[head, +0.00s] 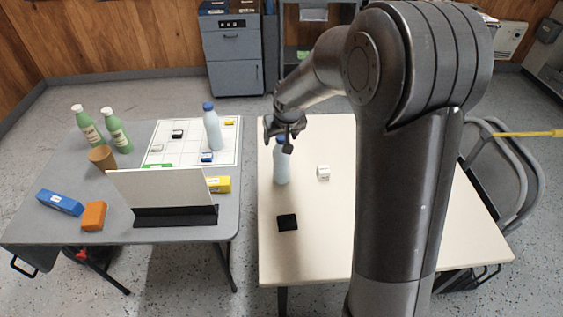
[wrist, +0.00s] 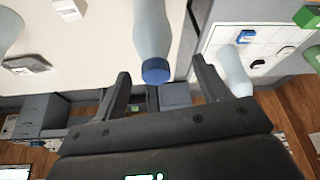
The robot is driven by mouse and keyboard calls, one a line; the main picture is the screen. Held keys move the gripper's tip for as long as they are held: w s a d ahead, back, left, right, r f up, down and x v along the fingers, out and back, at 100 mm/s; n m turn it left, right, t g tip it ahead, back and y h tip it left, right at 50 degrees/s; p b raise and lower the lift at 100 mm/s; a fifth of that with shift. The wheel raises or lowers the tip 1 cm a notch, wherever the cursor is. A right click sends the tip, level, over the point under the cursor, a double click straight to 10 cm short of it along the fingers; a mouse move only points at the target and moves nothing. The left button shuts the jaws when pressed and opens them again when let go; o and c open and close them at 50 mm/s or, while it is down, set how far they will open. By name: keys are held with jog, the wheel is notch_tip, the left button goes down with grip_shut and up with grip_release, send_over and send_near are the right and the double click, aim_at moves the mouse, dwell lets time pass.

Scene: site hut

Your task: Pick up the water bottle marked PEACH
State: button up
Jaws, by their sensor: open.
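A pale blue bottle with a blue cap (head: 282,170) stands upright on the cream table, and it also shows in the wrist view (wrist: 152,30). A similar bottle (head: 212,130) stands on the white gridded board on the grey table. Two green bottles with white caps (head: 88,128) (head: 117,132) stand at that table's far left. Their labels are too small to read, and I see no readable PEACH mark on any bottle. My gripper (head: 283,138) is open, just above the nearer blue-capped bottle. In the wrist view, the cap lies between my fingers (wrist: 160,72), with gaps beside it.
The cream table (head: 310,245) also holds a white cube (head: 323,172) and a black block (head: 287,222). On the grey table (head: 185,238) are a laptop-like panel (head: 165,192), brown cup (head: 102,157), blue box (head: 60,202) and orange block (head: 93,215). Folding chairs (head: 500,165) stand at right.

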aim_at(281, 159)
jog(key=shift+w+d+x, duration=0.15)
jog(key=shift+w+x, duration=0.05)
jog(key=shift+x, duration=1.1)
jog(key=shift+w+d+x, duration=0.1)
jog(key=shift+w+x, duration=0.05)
jog(key=shift+x, duration=1.2)
jog(key=shift+r, duration=0.15)
jog(key=shift+s, duration=0.1)
grip_shut()
